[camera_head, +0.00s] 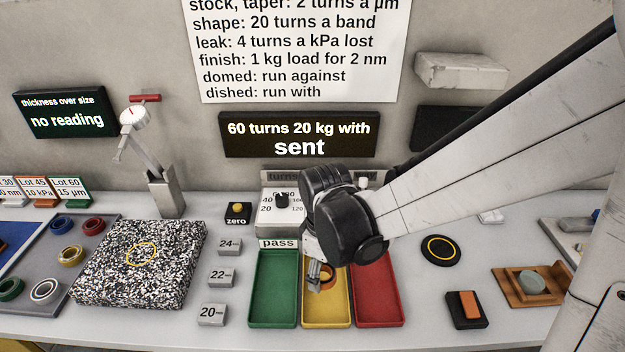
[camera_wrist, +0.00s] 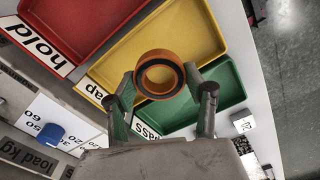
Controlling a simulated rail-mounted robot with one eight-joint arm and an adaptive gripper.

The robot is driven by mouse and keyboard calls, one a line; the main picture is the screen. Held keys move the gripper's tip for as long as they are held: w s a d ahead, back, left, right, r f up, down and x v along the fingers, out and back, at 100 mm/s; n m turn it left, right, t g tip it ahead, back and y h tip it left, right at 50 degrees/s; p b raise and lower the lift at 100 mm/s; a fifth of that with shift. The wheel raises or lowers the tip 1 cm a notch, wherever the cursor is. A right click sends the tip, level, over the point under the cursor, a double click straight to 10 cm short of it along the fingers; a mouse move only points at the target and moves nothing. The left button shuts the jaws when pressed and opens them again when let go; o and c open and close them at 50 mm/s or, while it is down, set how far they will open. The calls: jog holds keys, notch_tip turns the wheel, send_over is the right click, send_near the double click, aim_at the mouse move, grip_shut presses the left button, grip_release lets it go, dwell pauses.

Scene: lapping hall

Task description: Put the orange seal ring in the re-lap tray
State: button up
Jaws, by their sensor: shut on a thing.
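The orange seal ring (camera_wrist: 138,74) is between the fingertips of my gripper (camera_wrist: 163,88) in the wrist view. It also shows as a small orange arc (camera_head: 333,272) in the head view. My gripper (camera_head: 320,275) is shut on the ring and points down over the yellow re-lap tray (camera_head: 327,318). In the wrist view the yellow tray (camera_wrist: 195,30) lies behind the ring, empty where visible, its label partly hidden. The ring appears above the tray floor, but the exact height is unclear.
The green pass tray (camera_head: 273,300) adjoins on the left and the red hold tray (camera_head: 378,300) on the right; both look empty. Weight blocks (camera_head: 221,277) stand left of the trays. A load-dial box (camera_head: 280,218) stands behind them. A speckled granite plate (camera_head: 140,262) is further left.

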jog(key=shift+w+d+f, duration=0.35)
jog(key=shift+f+b, duration=0.35)
jog(key=shift+f, duration=1.6)
jog(key=shift+f, duration=0.1)
jog(key=o, duration=1.3)
